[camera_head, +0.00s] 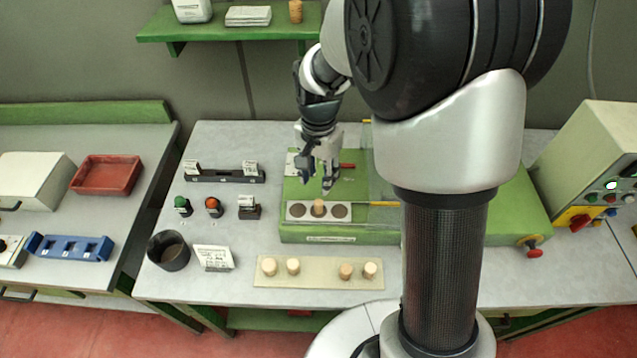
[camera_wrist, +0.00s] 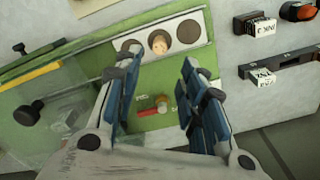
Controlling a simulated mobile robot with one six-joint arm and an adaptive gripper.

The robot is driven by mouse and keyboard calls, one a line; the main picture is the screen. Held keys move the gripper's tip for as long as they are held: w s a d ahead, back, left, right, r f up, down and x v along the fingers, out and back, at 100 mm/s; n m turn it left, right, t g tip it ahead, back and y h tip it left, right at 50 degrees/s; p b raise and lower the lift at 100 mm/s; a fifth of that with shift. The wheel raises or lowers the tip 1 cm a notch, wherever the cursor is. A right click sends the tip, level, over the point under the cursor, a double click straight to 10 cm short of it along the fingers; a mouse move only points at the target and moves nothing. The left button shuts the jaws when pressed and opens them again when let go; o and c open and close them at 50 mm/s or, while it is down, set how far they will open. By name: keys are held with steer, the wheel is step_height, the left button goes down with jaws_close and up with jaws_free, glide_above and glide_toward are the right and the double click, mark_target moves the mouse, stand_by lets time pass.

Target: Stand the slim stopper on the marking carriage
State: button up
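A slim light cork stopper (camera_head: 319,208) stands upright at the middle dark circle of the pale three-place marking carriage (camera_head: 305,218), on the front of the green machine. In the wrist view the same stopper (camera_wrist: 158,43) shows from above at the carriage's (camera_wrist: 173,21) middle place; the circles on both sides look empty. My gripper (camera_head: 319,184) is above and just behind the stopper, apart from it. In the wrist view my gripper (camera_wrist: 158,62) has its blue-padded fingers spread, with nothing between them. One fingertip covers part of an outer circle.
Several stoppers (camera_head: 293,266) stand on a pale board (camera_head: 320,281) in front of the machine. A dark cup (camera_head: 168,251) and a card (camera_head: 213,258) are at its left. A clear guard (camera_head: 383,180) and red lever (camera_head: 347,165) are near my gripper.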

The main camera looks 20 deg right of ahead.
steer(key=s+r+n+t, duration=0.25)
steer(key=s+r, duration=0.35)
steer(key=r, duration=0.4)
steer(key=s+r+n+t, duration=0.1)
steer(key=s+r+n, duration=0.2)
steer(key=s, duration=0.4)
steer(key=s+r+n+t, duration=0.1)
steer(key=s+r+n, duration=0.2)
steer(key=s, duration=0.5)
steer(key=shift+s+n, duration=0.2)
steer(key=shift+n, duration=0.55)
steer(key=shift+d, duration=0.1)
step_height(320, 180, down, 5)
steer(key=b, duration=0.5)
steer(key=shift+r, duration=0.25)
steer(key=shift+c, duration=0.4)
